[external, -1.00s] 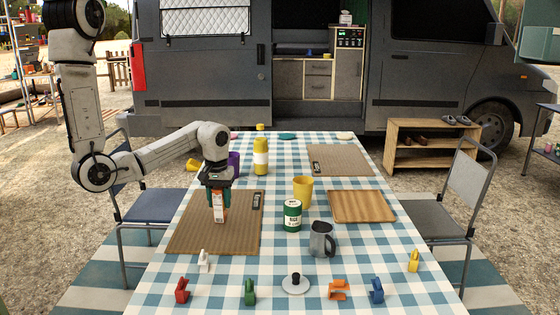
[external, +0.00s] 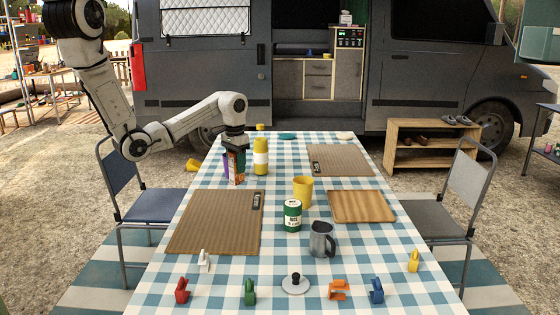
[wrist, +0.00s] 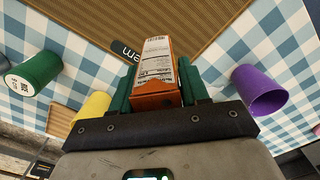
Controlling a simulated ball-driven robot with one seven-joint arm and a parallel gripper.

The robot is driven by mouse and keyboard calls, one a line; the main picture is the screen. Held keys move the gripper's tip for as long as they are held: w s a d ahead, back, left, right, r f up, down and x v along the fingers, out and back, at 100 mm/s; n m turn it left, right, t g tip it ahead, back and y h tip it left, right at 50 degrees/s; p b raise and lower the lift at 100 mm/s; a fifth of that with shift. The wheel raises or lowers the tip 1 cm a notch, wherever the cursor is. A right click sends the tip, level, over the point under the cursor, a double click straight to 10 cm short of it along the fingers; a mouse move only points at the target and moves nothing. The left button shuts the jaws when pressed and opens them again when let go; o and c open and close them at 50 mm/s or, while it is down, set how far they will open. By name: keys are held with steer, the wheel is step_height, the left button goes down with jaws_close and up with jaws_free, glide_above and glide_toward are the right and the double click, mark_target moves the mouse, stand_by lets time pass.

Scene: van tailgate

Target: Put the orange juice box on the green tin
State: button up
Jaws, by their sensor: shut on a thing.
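My gripper (external: 235,158) is shut on the orange juice box (external: 238,177), near the left side of the table, just left of the yellow bottle. In the wrist view the orange-and-white juice box (wrist: 157,72) sits between my green fingers (wrist: 157,92), its printed side showing. The green tin (external: 292,216) with a white label stands upright mid-table, to the right of and nearer the camera than my gripper. The tin also shows at the left of the wrist view (wrist: 38,68). Its top is clear.
A yellow cup (external: 303,190) stands just behind the tin, and a grey mug (external: 321,240) stands in front of it. A yellow bottle (external: 261,170) is right of my gripper. A purple cup (wrist: 264,90) is close by. The left woven mat (external: 205,230) is bare.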

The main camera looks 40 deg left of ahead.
steer(key=w+d+r+n, duration=0.1)
steer(key=w+d+r, duration=0.1)
steer(key=d+r, duration=0.5)
steer(key=s+d+r+n+b, duration=0.1)
steer(key=s+d+r+n, duration=0.1)
steer(key=s+d+r, duration=0.35)
steer(key=s+d+r+n, duration=0.1)
steer(key=s+d+r, duration=0.1)
steer(key=s+d, duration=0.6)
steer(key=b, duration=0.8)
glide_toward(293, 203)
steer(key=shift+w+f, duration=0.1)
steer(key=shift+f, duration=0.9)
steer(key=o, duration=1.2)
steer(key=shift+f, duration=0.15)
